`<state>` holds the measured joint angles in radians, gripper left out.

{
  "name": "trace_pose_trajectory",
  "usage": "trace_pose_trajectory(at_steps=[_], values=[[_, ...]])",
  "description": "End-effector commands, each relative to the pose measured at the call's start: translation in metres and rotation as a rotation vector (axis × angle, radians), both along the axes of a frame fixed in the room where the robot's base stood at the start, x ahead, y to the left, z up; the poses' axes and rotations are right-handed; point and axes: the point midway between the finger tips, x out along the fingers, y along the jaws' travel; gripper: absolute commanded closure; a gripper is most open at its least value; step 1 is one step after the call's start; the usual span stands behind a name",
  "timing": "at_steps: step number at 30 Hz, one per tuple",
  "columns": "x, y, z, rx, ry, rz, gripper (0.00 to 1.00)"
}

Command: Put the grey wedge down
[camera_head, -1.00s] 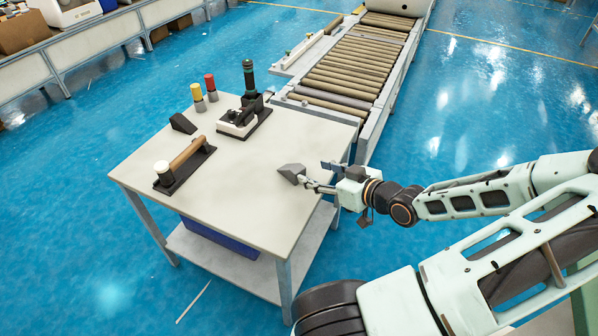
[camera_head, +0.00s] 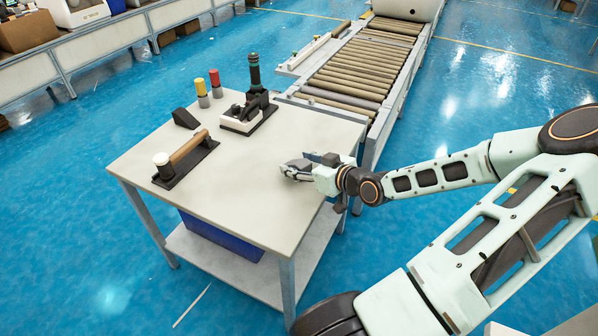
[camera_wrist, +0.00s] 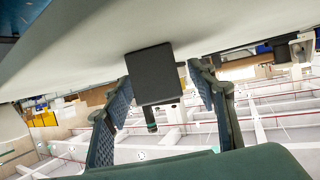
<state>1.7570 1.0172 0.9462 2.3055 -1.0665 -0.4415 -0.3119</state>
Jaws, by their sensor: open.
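The grey wedge (camera_wrist: 152,75) shows in the wrist view as a dark square face against the table's pale top, which appears upside down there. It sits between the two blue-padded fingers of my gripper (camera_wrist: 163,78). The jaws are open; a gap shows at the right finger, while the left fingertip is close to the wedge's edge, and I cannot tell if it touches. In the head view my gripper (camera_head: 298,168) is low over the right part of the table (camera_head: 235,205), and the wedge is hard to tell apart from the fingers.
A black wedge (camera_head: 185,118), a roller tool on a dark base (camera_head: 185,160), red (camera_head: 214,82) and yellow (camera_head: 201,92) capped cylinders, and a green-topped device (camera_head: 249,108) stand at the table's left and back. A roller conveyor (camera_head: 360,70) adjoins the back right. The table's front middle is clear.

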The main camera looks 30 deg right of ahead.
Motion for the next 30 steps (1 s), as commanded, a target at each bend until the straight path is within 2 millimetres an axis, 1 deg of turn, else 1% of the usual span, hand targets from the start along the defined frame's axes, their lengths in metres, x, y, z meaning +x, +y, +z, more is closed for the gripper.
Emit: trace_pose_trajectory(at_steps=[6, 18, 21, 26, 30], values=[[0.0005, 0.0, 0.0006, 0.0, 0.0, 0.0, 0.49], [0.0002, 0.0, 0.0005, 0.0, 0.0, 0.0, 0.93], [0.0004, 0.0001, 0.0009, 0.0, -0.001, 0.0, 1.0], [0.0004, 0.0001, 0.0011, 0.0, -0.001, 0.0, 1.0], [0.0003, -0.0002, 0.0065, -0.001, -0.001, -0.001, 1.0]])
